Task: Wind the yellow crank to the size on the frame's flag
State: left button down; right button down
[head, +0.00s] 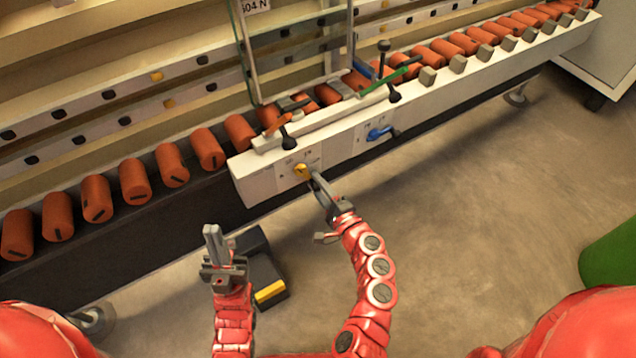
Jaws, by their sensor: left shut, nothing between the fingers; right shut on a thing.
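The yellow crank (301,170) sits on the front face of the white rail box, beside small printed marks too small to read. My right gripper (316,181) reaches up to it from below and is shut on its handle, which the fingers mostly hide. My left gripper (212,236) is shut and empty, pointing up, below and to the left of the crank. The frame's flag (256,5) is a white label at the top edge. It is partly cut off and seems to end in "04 N".
A blue crank (378,133) sits right of the yellow one. Dark knobs and a green lever (383,82) stand on the rail (225,168). Orange rollers (135,181) line the conveyor. A dark box with yellow (266,275) lies on the floor behind my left gripper. Open floor lies to the right.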

jog(key=shift+a, duration=0.1)
jog(key=c, duration=0.6)
grip_release()
jog(key=shift+v, duration=8.75)
